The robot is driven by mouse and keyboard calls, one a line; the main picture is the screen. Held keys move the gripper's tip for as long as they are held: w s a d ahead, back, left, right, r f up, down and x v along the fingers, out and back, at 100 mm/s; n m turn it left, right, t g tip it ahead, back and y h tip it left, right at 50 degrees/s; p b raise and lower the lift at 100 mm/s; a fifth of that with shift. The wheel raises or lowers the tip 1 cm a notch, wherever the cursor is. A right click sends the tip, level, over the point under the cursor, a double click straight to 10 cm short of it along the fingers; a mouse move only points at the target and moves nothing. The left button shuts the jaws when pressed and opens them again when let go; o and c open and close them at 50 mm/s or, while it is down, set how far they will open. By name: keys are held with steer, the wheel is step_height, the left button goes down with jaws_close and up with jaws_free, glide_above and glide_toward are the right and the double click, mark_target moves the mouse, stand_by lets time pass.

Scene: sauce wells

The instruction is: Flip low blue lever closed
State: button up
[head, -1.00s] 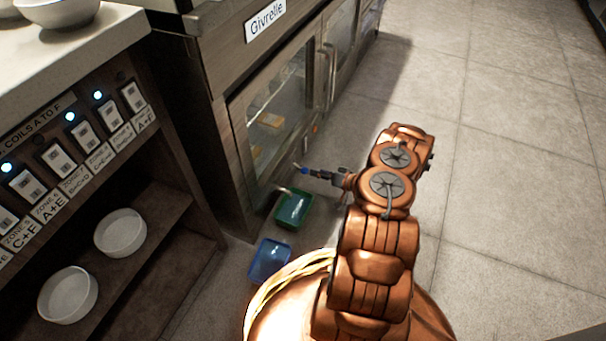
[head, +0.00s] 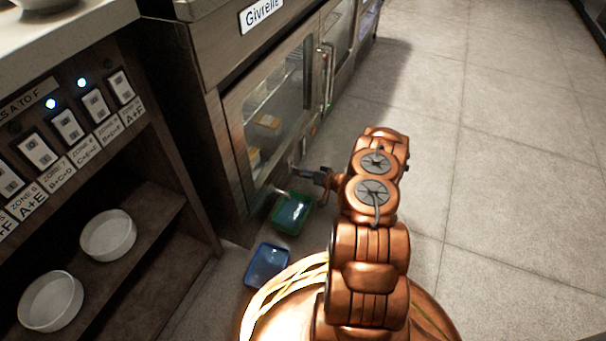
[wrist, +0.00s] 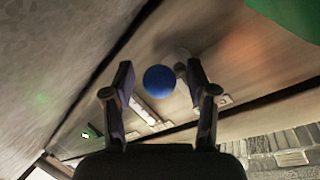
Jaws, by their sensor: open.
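The blue lever shows in the wrist view as a round blue knob (wrist: 159,81), between and just beyond the two fingertips. My gripper (wrist: 158,90) is open around the line to the knob, with a finger on either side. No contact shows. In the head view my gripper (head: 306,173) is low beside the front of the cabinet (head: 200,50), above the green bin (head: 292,212). The blue knob is not clear there, and its stem cannot be made out.
A blue bin (head: 267,265) stands on the floor in front of the green one. A shelf unit with white bowls (head: 108,235) and labelled switches (head: 67,125) is at left. The tiled floor (head: 500,180) to the right is clear.

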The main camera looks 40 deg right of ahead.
steer(key=shift+d, duration=0.15)
jaws_close()
stand_by(0.4)
